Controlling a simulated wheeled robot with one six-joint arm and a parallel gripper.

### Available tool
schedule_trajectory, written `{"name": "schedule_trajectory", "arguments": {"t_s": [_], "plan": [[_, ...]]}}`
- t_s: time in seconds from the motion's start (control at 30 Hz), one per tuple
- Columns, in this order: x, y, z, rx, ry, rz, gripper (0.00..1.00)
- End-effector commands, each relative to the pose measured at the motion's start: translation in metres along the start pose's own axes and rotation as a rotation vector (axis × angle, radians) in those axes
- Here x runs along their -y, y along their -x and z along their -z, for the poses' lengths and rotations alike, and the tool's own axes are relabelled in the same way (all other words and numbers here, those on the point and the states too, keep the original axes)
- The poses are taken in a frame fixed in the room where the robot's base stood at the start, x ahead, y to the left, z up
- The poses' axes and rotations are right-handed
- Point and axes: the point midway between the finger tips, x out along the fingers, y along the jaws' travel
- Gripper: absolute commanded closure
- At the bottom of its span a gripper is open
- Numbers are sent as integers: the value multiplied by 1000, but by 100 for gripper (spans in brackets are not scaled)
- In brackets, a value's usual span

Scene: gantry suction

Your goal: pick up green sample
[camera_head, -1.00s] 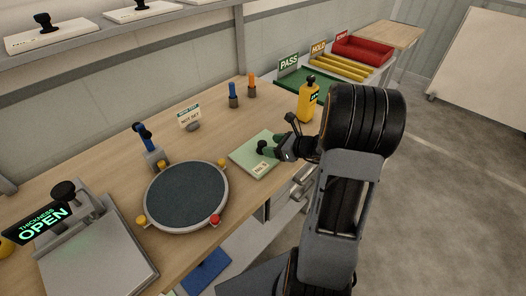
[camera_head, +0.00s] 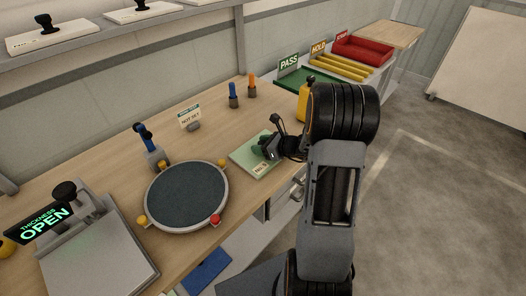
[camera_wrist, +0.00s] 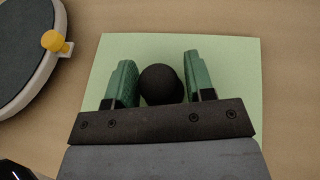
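The green sample (camera_head: 249,163) is a flat pale green sheet with a small label, lying on the wooden bench right of the round dark plate. In the wrist view the green sample (camera_wrist: 231,56) carries a black round knob (camera_wrist: 160,84). My gripper (camera_head: 262,150) is over the sample. The fingers are open. The height of the fingertips against the knob is hard to tell.
The round dark plate (camera_head: 187,195) with yellow and red knobs is left of the sample. A thickness press (camera_head: 98,255) reading OPEN is at lower left. A yellow bottle (camera_head: 302,103) stands behind my arm. Green PASS (camera_head: 290,82), yellow HOLD and red trays are at the back.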

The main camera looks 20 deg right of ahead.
Motion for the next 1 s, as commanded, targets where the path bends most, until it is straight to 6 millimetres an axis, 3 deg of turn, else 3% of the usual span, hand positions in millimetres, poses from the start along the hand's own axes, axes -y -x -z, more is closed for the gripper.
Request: {"name": "schedule_trajectory", "arguments": {"t_s": [0.47,0.83,1.0], "plan": [[0,0,0,0,0,0,97],[0,2,-6,2,2,1,97],[0,11,-26,4,7,2,97]]}}
